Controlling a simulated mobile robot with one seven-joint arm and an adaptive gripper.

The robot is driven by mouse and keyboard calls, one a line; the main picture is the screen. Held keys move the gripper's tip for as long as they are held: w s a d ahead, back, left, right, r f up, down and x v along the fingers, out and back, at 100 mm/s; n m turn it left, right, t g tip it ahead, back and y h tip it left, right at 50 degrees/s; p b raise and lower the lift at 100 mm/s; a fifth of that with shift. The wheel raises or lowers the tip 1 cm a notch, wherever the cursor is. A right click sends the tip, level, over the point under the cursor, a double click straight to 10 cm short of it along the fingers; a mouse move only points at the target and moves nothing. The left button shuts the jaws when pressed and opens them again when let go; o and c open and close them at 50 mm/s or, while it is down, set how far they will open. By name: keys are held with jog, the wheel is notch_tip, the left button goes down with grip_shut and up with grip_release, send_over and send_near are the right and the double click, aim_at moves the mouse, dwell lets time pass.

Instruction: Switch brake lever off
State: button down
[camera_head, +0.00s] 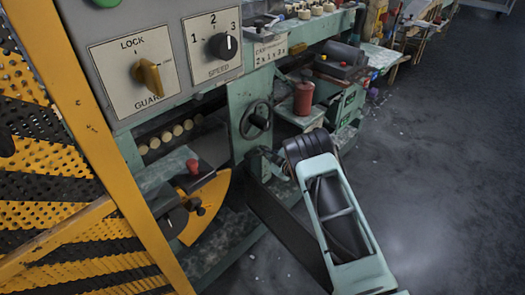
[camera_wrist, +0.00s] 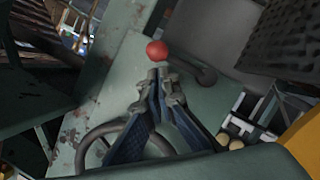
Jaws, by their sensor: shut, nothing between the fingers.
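A lever with a red knob (camera_head: 193,166) stands on the green machine beside a yellow curved plate in the head view; no label marks it as the brake lever. In the wrist view a red ball (camera_wrist: 157,49) shows just beyond my gripper's fingertips, with a dark rounded arm (camera_wrist: 205,75) to its right. My gripper (camera_wrist: 158,74) is shut and empty, its tips pointing at the ball. I cannot tell whether they touch it. In the head view my gripper is small and mostly hidden beyond my wrist, near the handwheel.
A handwheel (camera_head: 256,120) is on the green upright. The grey panel above has a yellow guard knob (camera_head: 148,75) and a black speed knob (camera_head: 222,46). A yellow perforated guard frame (camera_head: 95,130) blocks the left. The floor (camera_head: 440,170) at right is clear.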

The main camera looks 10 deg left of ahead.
jog(key=shift+w+d+f+m, duration=0.1)
jog(key=shift+w+f+m, duration=0.1)
jog(key=shift+m, duration=0.1)
dwell(0.4)
jog(key=shift+s, duration=0.1)
